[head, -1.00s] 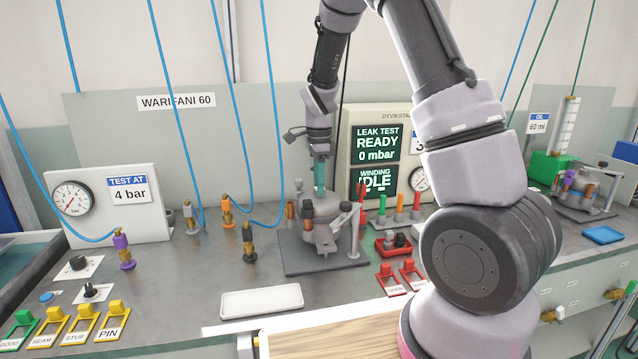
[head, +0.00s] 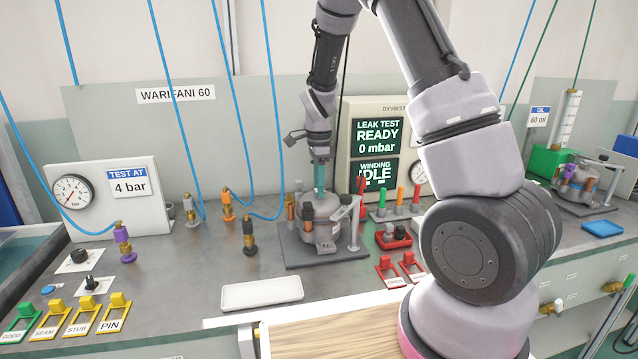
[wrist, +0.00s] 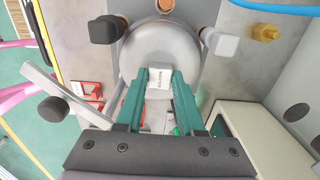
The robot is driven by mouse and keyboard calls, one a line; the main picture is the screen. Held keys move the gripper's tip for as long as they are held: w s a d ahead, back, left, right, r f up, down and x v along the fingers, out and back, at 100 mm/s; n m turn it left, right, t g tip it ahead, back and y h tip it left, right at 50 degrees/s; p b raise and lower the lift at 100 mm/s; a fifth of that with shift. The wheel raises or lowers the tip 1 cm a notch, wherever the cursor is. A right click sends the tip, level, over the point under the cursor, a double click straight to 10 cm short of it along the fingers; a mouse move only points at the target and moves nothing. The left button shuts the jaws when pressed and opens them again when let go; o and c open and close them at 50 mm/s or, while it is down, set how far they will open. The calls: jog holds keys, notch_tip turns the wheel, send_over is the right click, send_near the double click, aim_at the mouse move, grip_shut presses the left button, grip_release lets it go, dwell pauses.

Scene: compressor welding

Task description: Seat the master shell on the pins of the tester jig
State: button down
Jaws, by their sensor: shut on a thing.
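The master shell (wrist: 158,48) is a grey dome with a white labelled block (wrist: 160,79) on top. My gripper (wrist: 160,76) has two green fingers closed on that block in the wrist view. In the head view my gripper (head: 319,178) points straight down over the tester jig, and the shell (head: 316,209) is under it, between the jig's posts. The jig's dark base plate (head: 292,258) lies on the bench. The shell looks roughly level. Its underside and the pins are hidden, so I cannot tell whether it rests on them.
The leak test panel (head: 377,135) stands behind right. A white tray (head: 262,293) lies in front, empty.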

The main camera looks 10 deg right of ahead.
jog(key=shift+f, duration=0.1)
jog(key=shift+c, duration=2.2)
grip_release()
notch_tip(320, 180, up, 11)
jog(key=shift+f, duration=0.1)
jog(key=s+d+r+n+t+y, duration=0.1)
jog(key=s+d+r+n+t, duration=0.15)
jog(key=s+r, duration=0.4)
jog(key=s+d+r+n+t+y, duration=0.1)
jog(key=s+d+r+n, duration=0.1)
jog(key=s+r+n, duration=0.4)
jog(key=s+d+r+n+t, duration=0.1)
jog(key=s+r+n+t, duration=0.2)
jog(key=s, duration=0.9)
notch_tip(320, 180, up, 2)
jog(key=shift+s+d+r+n+t, duration=0.15)
jog(key=shift+s+n+t, duration=0.2)
jog(key=shift+n, duration=0.9)
